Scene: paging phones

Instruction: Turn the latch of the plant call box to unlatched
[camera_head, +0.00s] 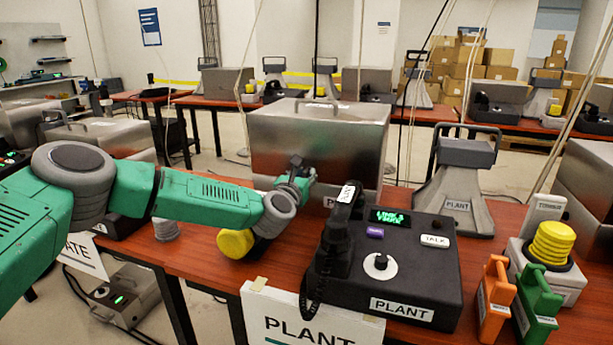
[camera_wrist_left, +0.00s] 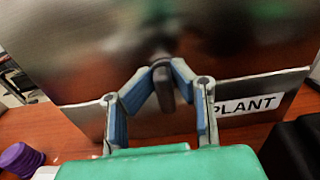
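The plant call box (camera_head: 320,135) is a large brushed-metal box on the red-brown table, with a handle on top. Its PLANT label (camera_wrist_left: 246,104) is right of my left gripper in the left wrist view. The latch (camera_wrist_left: 164,88) is a small dark grey lever on the front face, upright in that view. My left gripper (camera_head: 298,172) reaches in from the left to the box's front. In the left wrist view its blue-padded fingers (camera_wrist_left: 163,72) close in on both sides of the latch and appear to touch it. My right gripper is out of view.
A black PLANT phone (camera_head: 385,262) with handset stands right of my left gripper. A yellow round part (camera_head: 236,243) lies below my forearm. A grey PLANT horn stand (camera_head: 458,190), a yellow-topped beacon (camera_head: 551,243) and orange (camera_head: 495,300) and green (camera_head: 537,305) pieces stand further right.

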